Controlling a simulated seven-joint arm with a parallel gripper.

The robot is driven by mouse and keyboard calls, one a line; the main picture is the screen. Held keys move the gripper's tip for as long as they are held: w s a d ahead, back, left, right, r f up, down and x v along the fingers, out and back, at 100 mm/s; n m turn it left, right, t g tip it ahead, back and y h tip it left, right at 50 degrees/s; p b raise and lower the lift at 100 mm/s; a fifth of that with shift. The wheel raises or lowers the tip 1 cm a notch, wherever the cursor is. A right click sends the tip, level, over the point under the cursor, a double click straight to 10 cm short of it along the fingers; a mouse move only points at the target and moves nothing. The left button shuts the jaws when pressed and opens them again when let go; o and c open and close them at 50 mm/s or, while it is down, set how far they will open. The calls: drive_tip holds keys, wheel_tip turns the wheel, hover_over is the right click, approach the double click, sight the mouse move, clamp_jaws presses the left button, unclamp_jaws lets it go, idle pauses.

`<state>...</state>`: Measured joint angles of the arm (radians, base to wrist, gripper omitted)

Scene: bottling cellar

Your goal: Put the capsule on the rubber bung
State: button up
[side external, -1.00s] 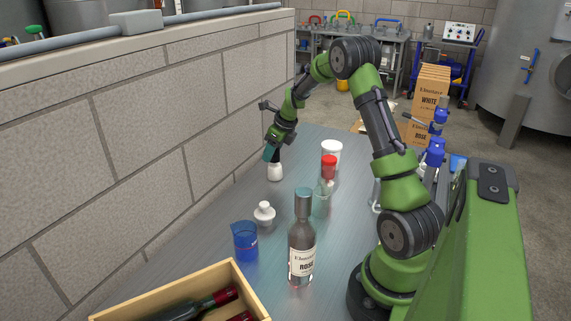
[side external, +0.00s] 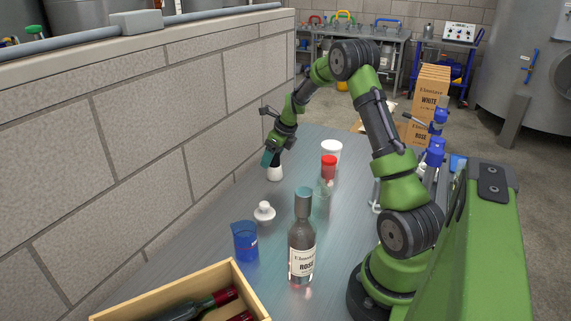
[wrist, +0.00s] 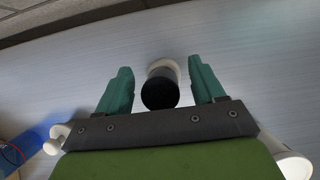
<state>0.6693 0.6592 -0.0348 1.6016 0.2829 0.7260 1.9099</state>
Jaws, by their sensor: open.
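A black round-topped piece, which I take to be the capsule, shows in the wrist view (wrist: 160,93) and in the side external view (side external: 276,162). It sits over a white piece (side external: 275,174), apparently the rubber bung, whose pale rim also shows in the wrist view (wrist: 163,65). How far it fits over the white piece is hidden. My gripper (wrist: 161,78) is open, its teal fingers on either side of the black piece with gaps. In the side external view my gripper (side external: 272,158) points down at them near the wall.
A rosé bottle (side external: 302,255), a white knobbed stopper (side external: 264,212) and a blue beaker (side external: 246,243) stand nearer the camera. A red-topped item (side external: 328,166) and a white-lidded jar (side external: 331,149) are to the right. A wooden crate (side external: 252,290) holds bottles. The block wall (side external: 150,150) bounds the left.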

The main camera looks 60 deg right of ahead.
drive_tip(key=v, duration=1.2)
drive_tip(key=a+r+n, duration=0.5)
drive_tip(key=a+n, duration=0.1)
drive_tip(key=a, duration=0.3)
drive_tip(key=s+a+r+n+t+y, duration=0.1)
drive_tip(key=s+a+n, duration=0.6)
drive_tip(key=a+n, duration=0.5)
drive_tip(key=s+a+r+n+t+y, duration=0.1)
drive_tip(key=s+a+r+n, duration=0.1)
drive_tip(key=s+a+n, duration=0.6)
drive_tip(key=a+n, duration=0.4)
drive_tip(key=n, duration=0.2)
drive_tip(key=shift+s+a+t, duration=0.15)
drive_tip(key=shift+s+t, duration=0.1)
drive_tip(key=shift+t, duration=0.05)
